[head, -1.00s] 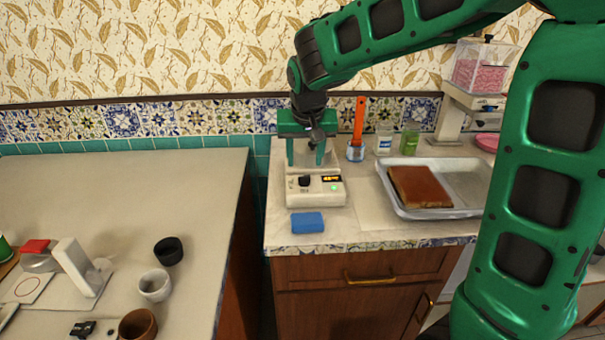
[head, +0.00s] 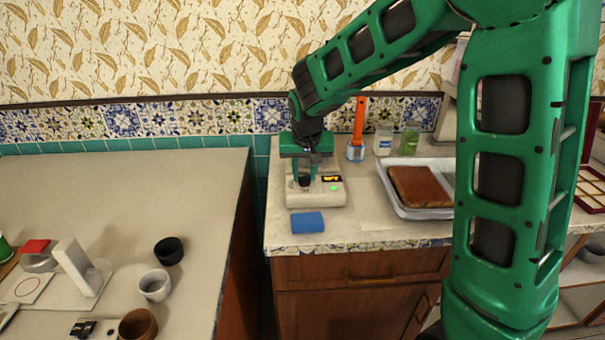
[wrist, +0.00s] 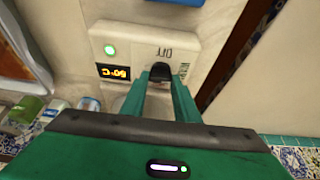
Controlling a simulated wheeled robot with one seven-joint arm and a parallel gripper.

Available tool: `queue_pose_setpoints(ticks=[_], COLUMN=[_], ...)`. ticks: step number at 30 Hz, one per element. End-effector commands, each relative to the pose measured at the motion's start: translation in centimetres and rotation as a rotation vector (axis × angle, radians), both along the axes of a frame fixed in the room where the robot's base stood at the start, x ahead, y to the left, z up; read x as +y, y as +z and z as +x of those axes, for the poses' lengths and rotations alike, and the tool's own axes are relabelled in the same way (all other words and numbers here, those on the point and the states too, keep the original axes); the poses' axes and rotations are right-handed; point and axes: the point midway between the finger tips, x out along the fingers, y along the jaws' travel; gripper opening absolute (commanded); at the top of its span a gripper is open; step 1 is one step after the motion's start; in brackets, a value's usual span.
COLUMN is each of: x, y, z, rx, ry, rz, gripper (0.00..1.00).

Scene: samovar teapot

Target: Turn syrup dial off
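The syrup dial is a small black knob (head: 305,181) on the front of a white heater unit (head: 331,196). In the wrist view the dial (wrist: 160,72) lies between the two fingertips, below printed lettering. My gripper (head: 305,176) points down over the unit. In the wrist view its green fingers (wrist: 160,84) stand close on both sides of the dial, with almost no gap, and look shut on it. The unit's orange display (wrist: 113,72) is lit, and a green light (wrist: 110,50) glows beside it.
A blue sponge (head: 307,222) lies in front of the unit. To the right are a metal tray (head: 433,212) with a brown slab (head: 420,186), a jar with an orange-handled tool (head: 356,151), and other jars. My arm hides part of the right side.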

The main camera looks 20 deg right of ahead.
Motion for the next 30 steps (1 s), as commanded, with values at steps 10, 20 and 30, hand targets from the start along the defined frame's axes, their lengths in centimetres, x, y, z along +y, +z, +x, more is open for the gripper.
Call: queue_pose_setpoints(ticks=[10,20,30], x=[-0.02,-0.25,-0.52], y=[0.03,0.05,0.04], z=[-0.01,-0.06,0.01], rx=[0.0,0.0,0.0], ry=[0.027,0.215,0.533], rz=[0.001,0.001,0.002], gripper=[0.06,0.06,0.06])
